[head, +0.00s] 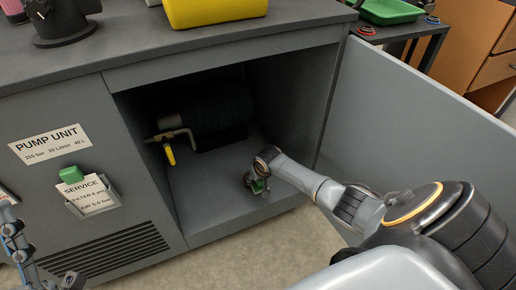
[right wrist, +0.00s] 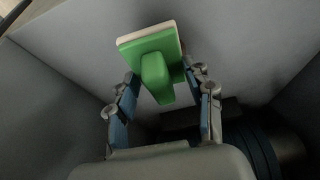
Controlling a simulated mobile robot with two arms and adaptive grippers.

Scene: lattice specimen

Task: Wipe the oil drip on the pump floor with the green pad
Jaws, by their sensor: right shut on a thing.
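My right gripper (head: 259,182) reaches through the open cabinet front and is low over the pump floor (head: 212,192). It is shut on the green pad (head: 258,187). In the right wrist view the pad (right wrist: 150,42) has a green back and a pale face turned away from the camera, and its handle (right wrist: 156,78) sits between the fingers. I cannot tell whether the pale face touches the floor. I cannot make out the oil drip in either view. My left gripper (head: 42,258) is at the lower left, partly cut off, with its fingers apart and nothing between them.
The dark pump (head: 215,108) with a yellow-handled valve (head: 168,152) stands at the back left of the compartment. The cabinet door (head: 415,125) is open on the right, beside my arm. A service card holder (head: 95,197) with a green clip hangs on the front. A yellow bin (head: 215,10) stands on top.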

